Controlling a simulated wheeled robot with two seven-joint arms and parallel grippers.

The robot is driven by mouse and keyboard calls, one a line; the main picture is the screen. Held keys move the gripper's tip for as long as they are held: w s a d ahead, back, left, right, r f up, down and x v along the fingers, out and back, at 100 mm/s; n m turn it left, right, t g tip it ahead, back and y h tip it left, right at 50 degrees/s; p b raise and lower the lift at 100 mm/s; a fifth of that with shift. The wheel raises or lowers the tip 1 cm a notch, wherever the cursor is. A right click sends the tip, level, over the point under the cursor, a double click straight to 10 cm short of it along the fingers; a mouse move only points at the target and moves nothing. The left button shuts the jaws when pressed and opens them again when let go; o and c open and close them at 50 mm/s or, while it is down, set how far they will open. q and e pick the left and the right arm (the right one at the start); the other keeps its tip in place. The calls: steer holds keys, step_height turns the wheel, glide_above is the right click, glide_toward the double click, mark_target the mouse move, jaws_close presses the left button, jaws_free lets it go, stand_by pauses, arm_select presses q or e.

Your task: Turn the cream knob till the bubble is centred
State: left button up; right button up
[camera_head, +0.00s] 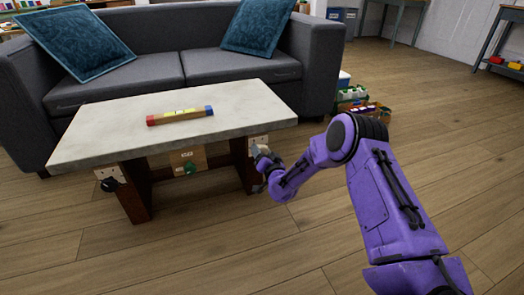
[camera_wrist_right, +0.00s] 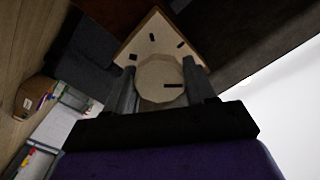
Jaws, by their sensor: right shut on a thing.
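A level (camera_head: 180,116) with a yellow-green vial, a red left end and a blue right end lies on the pale stone table top (camera_head: 105,128). Its bubble is too small to make out in the head view. The cream knob (camera_wrist_right: 160,80) is a faceted disc with a dark mark, in front of a wooden plate (camera_wrist_right: 152,38) with dark marks. My right gripper (camera_head: 262,160) is at the table's right leg, and in the right wrist view its fingers (camera_wrist_right: 160,90) are shut on the knob from both sides. My left gripper is not in view.
A black knob (camera_head: 109,184) is on the table's left leg and a green knob (camera_head: 190,168) on a middle panel. A grey sofa (camera_head: 160,65) stands close behind the table. Crates (camera_head: 362,108) stand to the right. Wooden floor in front is clear.

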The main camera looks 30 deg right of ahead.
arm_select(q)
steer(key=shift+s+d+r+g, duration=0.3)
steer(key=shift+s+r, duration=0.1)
arm_select(e)
steer(key=shift+m, duration=0.8)
steer(key=o, duration=1)
